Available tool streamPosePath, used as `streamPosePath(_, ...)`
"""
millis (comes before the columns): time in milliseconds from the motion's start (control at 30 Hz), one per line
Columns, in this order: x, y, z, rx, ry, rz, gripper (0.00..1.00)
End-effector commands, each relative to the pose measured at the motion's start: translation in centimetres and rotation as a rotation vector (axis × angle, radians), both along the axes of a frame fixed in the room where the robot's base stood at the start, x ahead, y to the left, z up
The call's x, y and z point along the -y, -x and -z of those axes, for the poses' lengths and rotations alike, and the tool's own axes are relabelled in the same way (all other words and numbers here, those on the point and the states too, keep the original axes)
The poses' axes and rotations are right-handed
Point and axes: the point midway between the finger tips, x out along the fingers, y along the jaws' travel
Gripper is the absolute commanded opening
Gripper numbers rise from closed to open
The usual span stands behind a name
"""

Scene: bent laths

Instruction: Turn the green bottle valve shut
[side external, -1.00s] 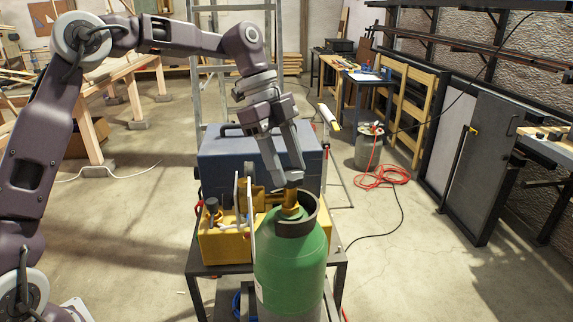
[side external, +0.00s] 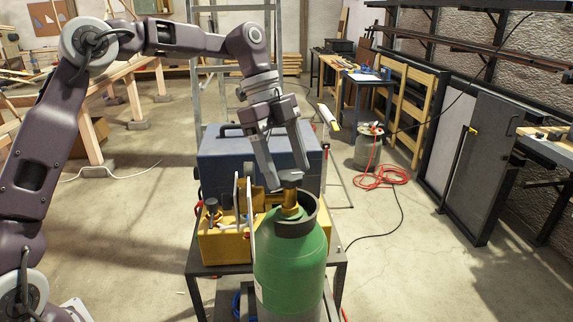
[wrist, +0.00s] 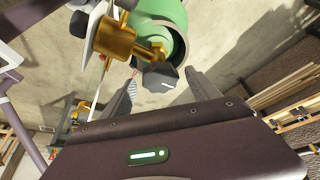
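The green bottle (side external: 290,262) stands upright in front of the small table in the side view. Its top also shows in the wrist view (wrist: 168,12). A brass valve with a dark faceted knob (wrist: 160,76) sits at its neck, inside a dark collar (side external: 304,221). The knob (side external: 290,180) also shows in the side view. My gripper (wrist: 161,80) is open, with one finger on each side of the knob. In the wrist view a gap shows between each finger and the knob.
A brass fitting with white-faced gauges (side external: 246,195) stands close left of the valve. A yellow case (side external: 222,247) and a blue box (side external: 222,158) sit behind the bottle. The floor to the right is mostly clear, with a red hose (side external: 385,176) farther back.

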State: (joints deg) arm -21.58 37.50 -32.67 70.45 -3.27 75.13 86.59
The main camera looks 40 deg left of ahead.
Motion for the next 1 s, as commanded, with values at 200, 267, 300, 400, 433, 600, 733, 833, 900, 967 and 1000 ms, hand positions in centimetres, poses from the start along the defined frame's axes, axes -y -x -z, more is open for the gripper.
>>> streamPosePath(200, -0.1, -0.1, -0.3, 0.003, 0.001, -0.001, 0.70)
streamPosePath(267, -0.3, -0.1, -1.0, 0.004, 0.001, -0.002, 0.70)
streamPosePath(300, -0.6, -0.1, -1.7, 0.005, 0.001, -0.002, 0.70)
streamPosePath(400, -1.5, -0.2, -3.8, 0.006, 0.001, -0.003, 0.70)
streamPosePath(433, -1.7, -0.2, -4.3, 0.006, 0.001, -0.003, 0.70)
streamPosePath(600, -2.6, -0.1, -6.3, 0.002, 0.000, -0.001, 0.70)
streamPosePath(733, -2.7, -0.1, -6.6, 0.001, 0.000, 0.000, 0.70)
streamPosePath(833, -2.7, -0.1, -6.6, 0.001, 0.001, 0.000, 0.70)
streamPosePath(900, -2.7, -0.1, -6.6, 0.001, 0.001, 0.000, 0.70)
streamPosePath(967, -2.7, -0.1, -6.6, 0.001, 0.001, 0.000, 0.70)
streamPosePath(1000, -2.7, -0.1, -6.6, 0.001, 0.001, 0.000, 0.70)
